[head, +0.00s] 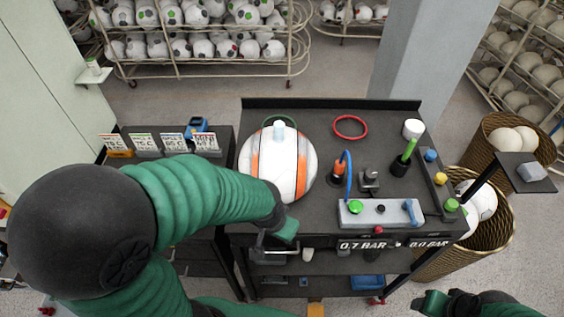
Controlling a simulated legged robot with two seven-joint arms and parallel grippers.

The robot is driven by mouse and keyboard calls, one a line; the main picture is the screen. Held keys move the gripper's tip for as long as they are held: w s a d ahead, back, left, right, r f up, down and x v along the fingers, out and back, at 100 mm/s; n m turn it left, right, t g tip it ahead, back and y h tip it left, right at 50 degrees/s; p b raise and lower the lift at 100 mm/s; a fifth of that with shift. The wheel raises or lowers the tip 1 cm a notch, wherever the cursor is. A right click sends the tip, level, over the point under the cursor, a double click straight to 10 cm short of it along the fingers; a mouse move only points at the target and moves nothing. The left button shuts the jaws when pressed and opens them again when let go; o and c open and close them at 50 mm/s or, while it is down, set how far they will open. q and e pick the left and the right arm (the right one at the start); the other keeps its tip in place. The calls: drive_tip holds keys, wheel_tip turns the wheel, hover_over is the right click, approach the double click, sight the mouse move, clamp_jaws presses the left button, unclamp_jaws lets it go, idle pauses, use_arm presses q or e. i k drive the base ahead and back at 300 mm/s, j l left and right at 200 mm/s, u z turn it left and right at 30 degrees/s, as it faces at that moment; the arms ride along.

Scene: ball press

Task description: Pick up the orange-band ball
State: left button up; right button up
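The orange-band ball (297,152), white with orange stripes, sits on the left part of the dark cart top (335,202). A small pale cylinder shows at its top. My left arm crosses in front of its lower left side. My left gripper (276,240) is at the front edge of the cart, in front of and below the ball, and its fingers are too unclear to tell if they are open. My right gripper (432,302) is low at the bottom right, in front of the cart and well away from the ball; its finger state is unclear.
A red ring (350,127), a blue hose (348,175), a grey control block (380,213) and a green-handled tool (408,152) occupy the cart's right half. Tagged cards (145,142) stand on the left side table. Wicker baskets (490,240) with balls stand right.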

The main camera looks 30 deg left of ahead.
sight(278, 154)
drive_tip(key=u, duration=0.8)
drive_tip(key=k+j, duration=0.05)
